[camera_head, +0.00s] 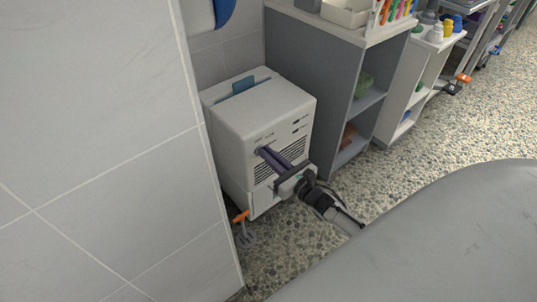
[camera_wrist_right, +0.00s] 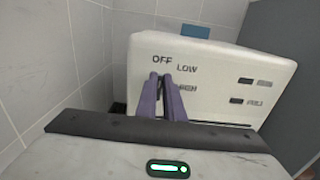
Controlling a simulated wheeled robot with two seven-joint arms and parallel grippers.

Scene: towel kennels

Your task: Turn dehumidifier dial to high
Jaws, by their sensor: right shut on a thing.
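The white dehumidifier (camera_head: 262,110) stands on the floor against the tiled wall in the head view. In the right wrist view its panel (camera_wrist_right: 215,65) carries the words OFF, LOW and HIGH around the dial spot. My right gripper (camera_head: 264,152) reaches the front panel from the right. Its purple fingers (camera_wrist_right: 167,95) are close together and shut on the dial, which they hide. I cannot tell which word the dial points to. My left gripper is not in view.
A grey shelf unit (camera_head: 315,55) stands right beside the dehumidifier. A tiled wall (camera_head: 100,130) closes off the left. An orange-handled tool (camera_head: 242,222) is on the floor at the machine's front left corner. Pebbled floor (camera_head: 430,140) is open to the right.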

